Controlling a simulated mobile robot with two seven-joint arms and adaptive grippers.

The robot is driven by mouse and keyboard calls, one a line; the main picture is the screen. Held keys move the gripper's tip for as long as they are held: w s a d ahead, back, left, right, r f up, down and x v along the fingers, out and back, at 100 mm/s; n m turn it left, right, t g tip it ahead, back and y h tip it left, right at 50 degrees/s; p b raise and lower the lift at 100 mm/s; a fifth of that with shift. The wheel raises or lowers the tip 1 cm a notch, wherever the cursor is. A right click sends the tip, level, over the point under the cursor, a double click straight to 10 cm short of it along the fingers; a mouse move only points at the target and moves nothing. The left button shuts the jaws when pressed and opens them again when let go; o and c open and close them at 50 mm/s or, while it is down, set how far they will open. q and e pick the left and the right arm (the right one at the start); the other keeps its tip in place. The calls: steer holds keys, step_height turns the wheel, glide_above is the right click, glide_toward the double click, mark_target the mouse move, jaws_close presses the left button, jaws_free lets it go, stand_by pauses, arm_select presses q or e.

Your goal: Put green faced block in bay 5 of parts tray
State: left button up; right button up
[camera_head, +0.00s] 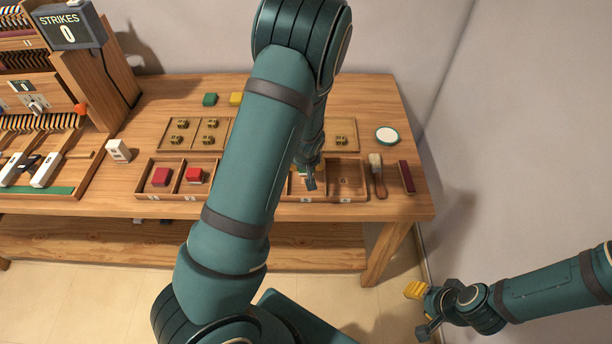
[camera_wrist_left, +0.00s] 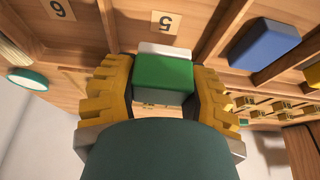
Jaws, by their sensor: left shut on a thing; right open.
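My left gripper (camera_wrist_left: 155,100) is shut on the green-faced block (camera_wrist_left: 163,77), which has a white side edge, in the left wrist view. The yellow fingers press on its two sides. The block is over bay 5 of the parts tray, whose "5" label (camera_wrist_left: 166,21) shows just beyond it. I cannot tell whether the block touches the bay floor. In the head view my left gripper (camera_head: 309,177) is at bay 5 and partly hidden by my arm. My right gripper (camera_head: 418,308) is open and empty beside the table.
Bay 6 (camera_head: 345,183) is empty. Red blocks (camera_head: 161,177) sit in the left bays, and a blue block (camera_wrist_left: 263,43) is in the neighbouring bay. A brush (camera_head: 377,176), a dark red bar (camera_head: 407,177) and a round dish (camera_head: 387,135) lie at the right.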

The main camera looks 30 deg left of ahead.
mark_target(306, 174)
arm_select(q)
steer(key=shift+s+f, duration=0.1)
steer(key=shift+f, duration=2)
steer(key=shift+b, duration=0.3)
steer(key=shift+f, duration=0.1)
steer(key=o, duration=0.6)
